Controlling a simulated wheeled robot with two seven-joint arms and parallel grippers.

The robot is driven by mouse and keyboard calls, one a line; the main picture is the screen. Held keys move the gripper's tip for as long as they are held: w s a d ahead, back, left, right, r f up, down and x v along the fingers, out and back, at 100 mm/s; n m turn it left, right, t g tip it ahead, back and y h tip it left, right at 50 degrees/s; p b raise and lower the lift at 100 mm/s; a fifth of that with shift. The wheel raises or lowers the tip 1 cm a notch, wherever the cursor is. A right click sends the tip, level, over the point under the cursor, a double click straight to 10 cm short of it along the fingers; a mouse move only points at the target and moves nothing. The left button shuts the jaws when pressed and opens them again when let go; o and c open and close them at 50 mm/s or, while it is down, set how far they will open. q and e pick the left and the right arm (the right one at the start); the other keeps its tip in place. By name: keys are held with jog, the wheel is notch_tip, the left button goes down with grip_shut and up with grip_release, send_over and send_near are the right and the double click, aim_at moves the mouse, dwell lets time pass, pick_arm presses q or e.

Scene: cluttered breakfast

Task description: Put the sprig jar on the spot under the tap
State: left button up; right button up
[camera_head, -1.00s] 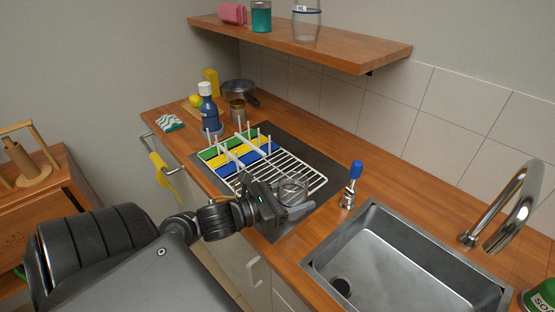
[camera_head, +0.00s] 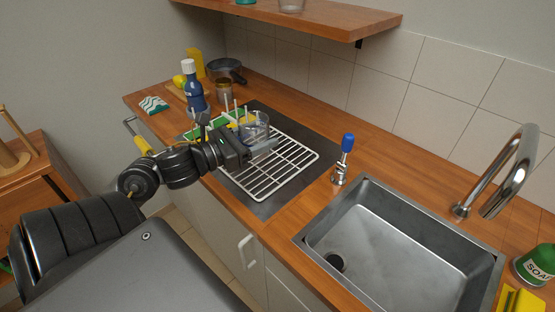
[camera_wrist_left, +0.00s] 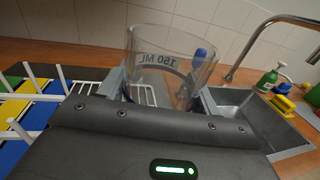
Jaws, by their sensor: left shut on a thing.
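A clear glass jar (camera_head: 255,128) with a blue "150 ML" mark is in my left gripper (camera_head: 260,149). I see no sprig in it. In the left wrist view the jar (camera_wrist_left: 165,65) stands upright between the fingers of the shut gripper (camera_wrist_left: 163,97). In the head view it is above the drying rack (camera_head: 275,172). The tap (camera_head: 505,175) arches over the steel sink (camera_head: 400,240) at the right. The sink floor under it looks bare, apart from a dark drain at the left. My right gripper is not in view.
A blue-handled brush (camera_head: 345,150) stands between rack and sink. A green soap bottle (camera_head: 534,264) and yellow sponge (camera_head: 522,300) are right of the sink. A blue bottle (camera_head: 194,90) stands behind my gripper. The shelf (camera_head: 310,22) overhangs the back.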

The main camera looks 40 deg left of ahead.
pick_arm(q)
jog(key=w+f, duration=0.4)
jog(key=w, duration=0.1)
jog(key=w+a+f+p, duration=0.1)
jog(key=w+f, duration=0.1)
jog(key=w, duration=0.1)
jog(key=shift+f, duration=0.2)
jog(key=shift+w+f, duration=0.15)
jog(key=shift+f, duration=0.05)
jog(key=shift+w+f, duration=0.1)
notch_tip(320, 180, down, 3)
jog(key=shift+w+f+p, duration=0.1)
jog(key=shift+w+p, duration=0.05)
jog(key=shift+p, duration=0.5)
jog(key=shift+f, duration=0.1)
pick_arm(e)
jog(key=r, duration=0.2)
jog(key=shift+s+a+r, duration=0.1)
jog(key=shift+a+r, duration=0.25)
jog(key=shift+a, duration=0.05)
pick_arm(q)
jog(key=shift+f, duration=0.2)
jog(key=o, duration=1.4)
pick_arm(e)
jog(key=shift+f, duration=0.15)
